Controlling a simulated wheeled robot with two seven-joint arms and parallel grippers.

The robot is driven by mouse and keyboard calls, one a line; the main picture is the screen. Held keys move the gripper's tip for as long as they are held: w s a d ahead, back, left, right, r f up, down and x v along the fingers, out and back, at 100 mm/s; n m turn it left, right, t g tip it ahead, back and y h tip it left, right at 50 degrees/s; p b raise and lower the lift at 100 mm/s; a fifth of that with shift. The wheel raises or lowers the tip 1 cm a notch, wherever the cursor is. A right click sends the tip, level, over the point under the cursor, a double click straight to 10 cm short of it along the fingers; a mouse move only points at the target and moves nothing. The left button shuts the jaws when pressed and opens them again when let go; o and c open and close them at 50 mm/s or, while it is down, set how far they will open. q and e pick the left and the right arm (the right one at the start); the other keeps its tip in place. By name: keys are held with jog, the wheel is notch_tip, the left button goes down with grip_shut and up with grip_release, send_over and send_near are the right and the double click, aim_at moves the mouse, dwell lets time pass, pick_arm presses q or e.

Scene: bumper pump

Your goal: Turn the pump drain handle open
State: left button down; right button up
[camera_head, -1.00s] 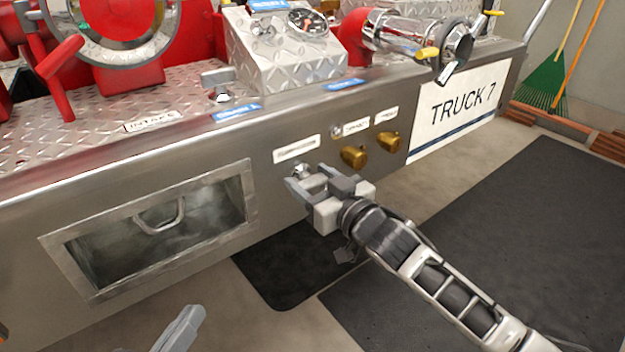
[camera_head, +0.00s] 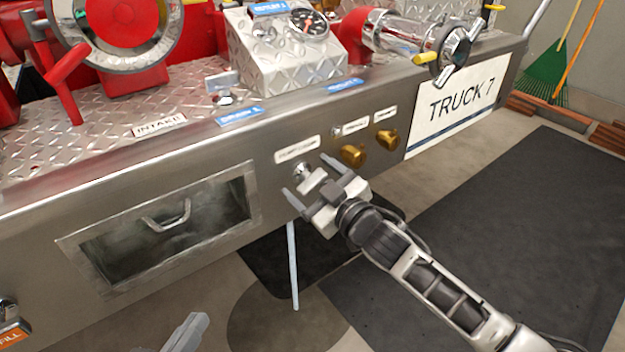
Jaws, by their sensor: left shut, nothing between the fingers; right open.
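The silver pump drain handle (camera_head: 312,180) sticks out from the front panel, under a white label (camera_head: 297,150) that seems to read "PUMP DRAIN". My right gripper (camera_head: 309,178) is open, with one finger on each side of the handle; I cannot tell whether they touch it. A thin pale stream, like water, (camera_head: 293,265) runs down from below the panel to the floor. My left gripper (camera_head: 190,332) is shut and empty at the bottom edge, away from the handle, and only partly in view.
Two brass knobs (camera_head: 353,155) (camera_head: 387,139) sit just right of the handle. A recessed box with a metal pull (camera_head: 167,218) is to its left. A "TRUCK 7" sign (camera_head: 460,102) is further right. Dark mats (camera_head: 520,220) cover the floor.

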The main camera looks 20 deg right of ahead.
jog(key=shift+s, duration=0.1)
jog(key=shift+s+d, duration=0.1)
jog(key=shift+s, duration=0.15)
pick_arm(q)
jog(key=p, duration=0.1)
jog(key=a+f+g+y+p, duration=0.1)
jog(key=p, duration=0.1)
jog(key=shift+w+f+m, duration=0.1)
jog(key=shift+f+m, duration=0.15)
jog(key=shift+m, duration=0.05)
pick_arm(e)
jog(key=v, duration=1.5)
jog(key=shift+s, duration=0.1)
